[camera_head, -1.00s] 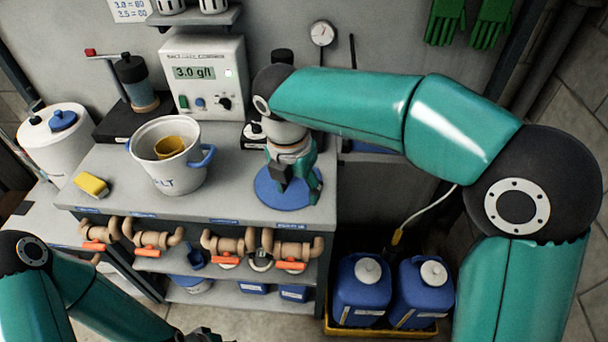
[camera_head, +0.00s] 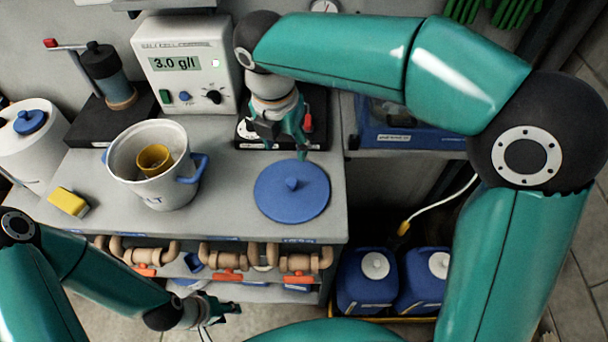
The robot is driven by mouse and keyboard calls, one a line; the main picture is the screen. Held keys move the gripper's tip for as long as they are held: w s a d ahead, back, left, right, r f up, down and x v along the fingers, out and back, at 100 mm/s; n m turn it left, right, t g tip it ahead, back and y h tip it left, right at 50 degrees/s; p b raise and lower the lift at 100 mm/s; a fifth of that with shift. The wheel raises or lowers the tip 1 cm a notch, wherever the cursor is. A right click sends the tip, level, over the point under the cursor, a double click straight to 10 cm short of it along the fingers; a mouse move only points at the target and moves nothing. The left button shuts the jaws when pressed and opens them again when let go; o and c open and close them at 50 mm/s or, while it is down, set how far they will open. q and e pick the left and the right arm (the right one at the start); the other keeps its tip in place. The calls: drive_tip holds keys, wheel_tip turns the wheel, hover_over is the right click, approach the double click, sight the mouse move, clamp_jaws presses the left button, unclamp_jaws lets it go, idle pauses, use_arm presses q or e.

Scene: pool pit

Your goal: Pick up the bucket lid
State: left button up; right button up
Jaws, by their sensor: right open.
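The bucket lid (camera_head: 289,204) is a round blue disc with a small knob in its middle. It lies flat on the grey bench top near its front right corner. My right gripper (camera_head: 296,147) is open and empty, just behind and above the lid, apart from it. The white bucket (camera_head: 150,190) stands open on the bench left of the lid, with blue handles and a yellow cup (camera_head: 154,160) inside. My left gripper (camera_head: 212,318) is low at the bottom, in front of the bench; its fingers are too small and partly hidden to judge.
A meter box reading 3.0 g/l (camera_head: 187,65) stands at the back. A yellow sponge (camera_head: 68,201) lies left of the bucket. Pipes with orange valves (camera_head: 228,275) run below the bench front. Blue canisters (camera_head: 367,280) stand on the floor right. Bench between bucket and lid is clear.

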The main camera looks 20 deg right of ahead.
hover_over(292, 184)
drive_tip(key=f, duration=1.1)
drive_tip(key=shift+s, duration=0.2)
drive_tip(key=shift+w+f+p, duration=0.2)
drive_tip(key=shift+f+p, duration=0.35)
drive_tip(key=shift+f, duration=2.05)
clamp_jaws()
